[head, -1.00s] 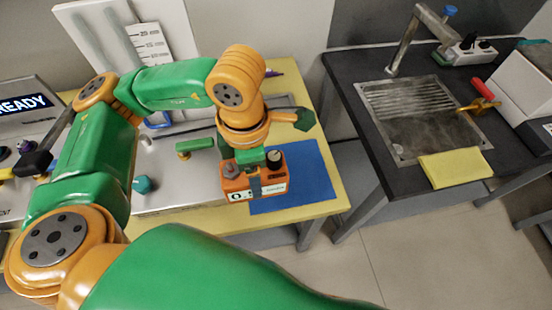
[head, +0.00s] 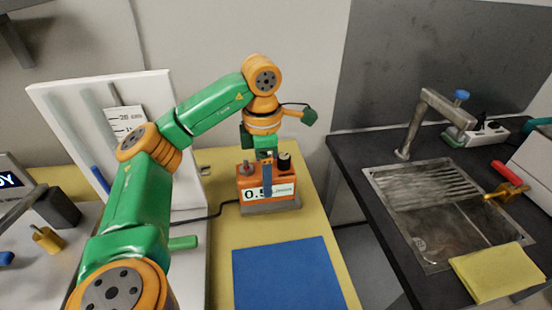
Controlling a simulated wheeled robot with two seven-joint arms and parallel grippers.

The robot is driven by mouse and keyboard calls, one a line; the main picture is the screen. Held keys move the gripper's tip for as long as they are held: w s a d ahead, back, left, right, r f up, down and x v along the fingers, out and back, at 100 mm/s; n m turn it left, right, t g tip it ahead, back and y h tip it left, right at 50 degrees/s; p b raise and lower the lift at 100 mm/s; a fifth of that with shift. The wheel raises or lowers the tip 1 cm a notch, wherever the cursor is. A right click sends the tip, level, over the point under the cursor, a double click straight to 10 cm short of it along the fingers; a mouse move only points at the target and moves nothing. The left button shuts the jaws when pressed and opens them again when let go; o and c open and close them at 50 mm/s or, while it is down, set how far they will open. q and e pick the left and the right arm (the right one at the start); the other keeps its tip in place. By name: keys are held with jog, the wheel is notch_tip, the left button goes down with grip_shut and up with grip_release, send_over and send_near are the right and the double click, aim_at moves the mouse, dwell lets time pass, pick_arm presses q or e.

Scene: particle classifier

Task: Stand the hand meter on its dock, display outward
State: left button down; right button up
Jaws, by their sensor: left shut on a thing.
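The hand meter (head: 283,185) is an orange box with two dark knobs on top and a white display reading "0.5". It stands upright, and the display faces me. My left gripper (head: 267,170) is shut on it from above, and one finger covers part of the display. The dock (head: 271,207) is a low grey base with a black cable, at the back of the yellow table. The meter is right over the dock; I cannot tell whether its full weight rests there. My right gripper is out of view.
A blue mat (head: 287,275) lies bare on the yellow table (head: 222,250) in front of the dock. A white panel with a scale (head: 75,113) stands at left. On the right is a dark counter with a sink (head: 440,210) and a yellow cloth (head: 497,272).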

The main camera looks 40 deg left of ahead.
pick_arm(q)
jog(key=shift+w+a+f+p, duration=0.4)
jog(key=shift+w+a+f, duration=0.3)
jog(key=shift+w+a, duration=0.3)
jog(key=w+a+f, duration=0.1)
jog(key=f, duration=0.1)
jog(key=w+a+f+p, duration=0.1)
jog(key=f, duration=0.2)
jog(key=w+a+f+p, duration=0.1)
jog(key=f, duration=0.2)
jog(key=shift+w+f, duration=0.25)
jog(key=shift+w, duration=0.1)
jog(key=shift+f, duration=0.4)
grip_release()
jog(key=shift+r, duration=0.1)
jog(key=shift+r, duration=0.1)
notch_tip(320, 180, up, 12)
jog(key=shift+b, duration=0.35)
